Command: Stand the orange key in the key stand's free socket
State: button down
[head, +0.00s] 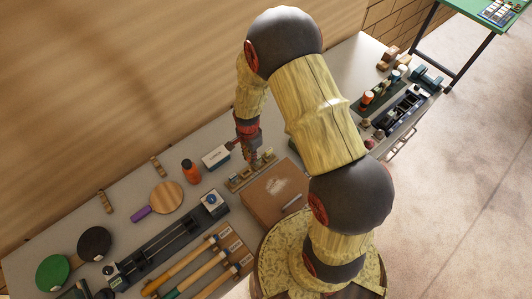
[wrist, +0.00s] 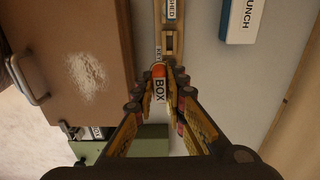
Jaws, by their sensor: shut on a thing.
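In the head view my gripper (head: 252,155) is over the key stand (head: 235,185).
A brown box (head: 272,198) with a handle stands close beside the stand. A white carton (head: 215,157) labelled LUNCH and an orange bottle (head: 190,171) stand behind and to the left. Paddles, a wooden bat (head: 166,196) and handled tools fill the bench's left.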

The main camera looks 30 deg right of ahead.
jog(key=shift+w+a+f+b, duration=0.4)
jog(key=shift+f+b, duration=0.35)
jog(key=shift+f, duration=0.65)
jog(key=shift+w+a+f+b, duration=0.15)
jog(key=shift+a+f+b, duration=0.45)
jog(key=shift+f, duration=0.85)
jog(key=shift+w+a+f+b, duration=0.3)
jog(key=shift+f+b, duration=0.6)
jog(key=shift+f, duration=0.5)
jog(key=shift+f+b, duration=1.25)
jog(key=shift+b, duration=0.05)
jog(key=c, duration=1.8)
grip_release()
jog(key=shift+o, duration=0.3)
jog(key=shift+r, duration=0.1)
notch_tip(320, 180, up, 9)
jog(key=p, duration=0.5)
